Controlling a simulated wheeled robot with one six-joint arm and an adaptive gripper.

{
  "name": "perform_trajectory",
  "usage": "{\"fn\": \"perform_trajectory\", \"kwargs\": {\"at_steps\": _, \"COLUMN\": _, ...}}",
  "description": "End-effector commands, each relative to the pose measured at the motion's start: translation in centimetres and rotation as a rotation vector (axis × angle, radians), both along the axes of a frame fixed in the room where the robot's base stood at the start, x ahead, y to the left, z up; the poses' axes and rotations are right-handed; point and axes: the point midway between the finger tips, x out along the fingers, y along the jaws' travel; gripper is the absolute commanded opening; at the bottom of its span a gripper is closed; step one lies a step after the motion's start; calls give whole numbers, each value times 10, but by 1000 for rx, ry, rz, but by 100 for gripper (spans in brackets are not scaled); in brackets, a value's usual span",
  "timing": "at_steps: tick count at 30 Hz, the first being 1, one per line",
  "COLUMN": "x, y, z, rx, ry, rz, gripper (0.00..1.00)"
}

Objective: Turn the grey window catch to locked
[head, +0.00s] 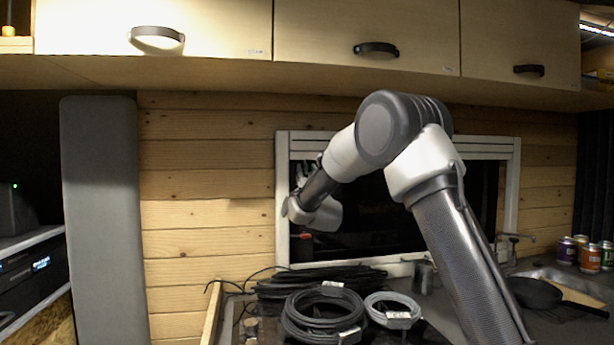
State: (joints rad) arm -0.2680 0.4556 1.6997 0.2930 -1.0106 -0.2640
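The window (375,215) has a pale frame and dark glass and sits in the wood-plank back wall. My arm reaches up from the lower right and bends down to the left across it. My wrist (318,212) is in front of the window's left part. My gripper's fingertips cannot be made out, and the wrist hides what lies behind it. I cannot pick out the grey catch. A small dark bar with a red part (303,236) shows just below the wrist, at the window's left side; I cannot tell what it is.
Coiled cables (322,312) lie on the counter below the window. A dark pan (535,293) and several cans (590,256) stand at the right. Overhead cabinets (365,35) run above the arm. A tall grey panel (103,215) stands at the left.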

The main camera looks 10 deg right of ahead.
Motion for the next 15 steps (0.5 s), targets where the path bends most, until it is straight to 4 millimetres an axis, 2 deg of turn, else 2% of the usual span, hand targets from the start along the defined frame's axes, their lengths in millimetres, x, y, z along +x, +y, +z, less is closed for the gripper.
{"fn": "perform_trajectory", "kwargs": {"at_steps": 2, "x": 0, "y": 0, "z": 0, "rx": 0, "ry": 0, "rz": 0, "gripper": 29}}
{"fn": "perform_trajectory", "kwargs": {"at_steps": 7, "x": 0, "y": 0, "z": 0, "rx": 0, "ry": 0, "rz": 0, "gripper": 0}}
{"fn": "perform_trajectory", "kwargs": {"at_steps": 15, "x": 0, "y": 0, "z": 0, "rx": -5, "ry": 1, "rz": 0, "gripper": 0}}
